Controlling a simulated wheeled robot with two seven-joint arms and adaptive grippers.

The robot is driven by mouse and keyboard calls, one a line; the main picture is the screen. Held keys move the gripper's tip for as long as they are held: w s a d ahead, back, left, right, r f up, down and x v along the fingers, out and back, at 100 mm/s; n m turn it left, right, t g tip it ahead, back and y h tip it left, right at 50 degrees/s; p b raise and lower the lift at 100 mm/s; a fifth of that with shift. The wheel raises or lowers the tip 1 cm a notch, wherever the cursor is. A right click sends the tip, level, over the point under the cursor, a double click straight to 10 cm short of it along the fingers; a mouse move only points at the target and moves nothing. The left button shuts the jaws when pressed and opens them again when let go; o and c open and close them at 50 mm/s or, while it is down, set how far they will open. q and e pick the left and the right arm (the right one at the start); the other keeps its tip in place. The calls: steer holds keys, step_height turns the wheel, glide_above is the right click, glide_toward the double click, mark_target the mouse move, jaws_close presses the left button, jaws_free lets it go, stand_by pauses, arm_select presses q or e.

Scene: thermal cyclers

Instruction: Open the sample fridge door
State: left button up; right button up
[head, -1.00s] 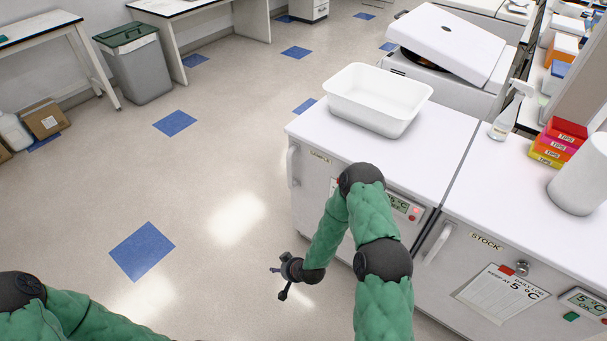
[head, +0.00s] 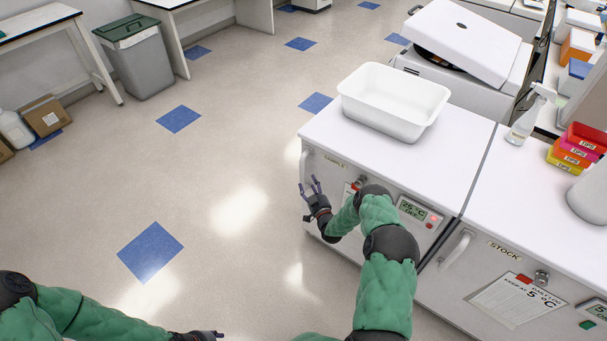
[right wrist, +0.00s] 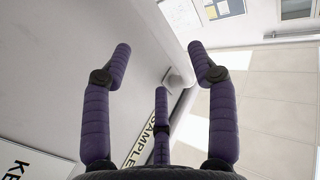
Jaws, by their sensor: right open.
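The sample fridge (head: 345,235) is the left white unit, its door shut, with a SAMPLE label. Its pale vertical handle (head: 305,168) is at the door's left edge. My right gripper (head: 311,186) is open and empty at the handle's lower part, with its fingers pointing up. In the right wrist view, the handle (right wrist: 163,40) shows between the open fingers (right wrist: 158,58), beyond their tips; I see no clear contact. The SAMPLE label (right wrist: 151,137) also shows there. My left gripper (head: 215,334) is at the bottom edge, too cut off to read.
The STOCK fridge (head: 450,285) adjoins on the right. A white tub (head: 395,125) sits on the sample fridge's top. A spray bottle (head: 524,122) and tip boxes (head: 575,150) stand further right. The floor (head: 230,210) left of the fridge is clear.

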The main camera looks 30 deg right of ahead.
mark_target(303, 173)
steer(key=w, duration=0.2)
steer(key=w+d+b, duration=0.1)
steer(key=w, duration=0.2)
steer(key=w+b, duration=0.1)
steer(key=w, duration=0.1)
steer(key=shift+w+d, duration=0.25)
steer(key=shift+w, duration=0.05)
jaws_close()
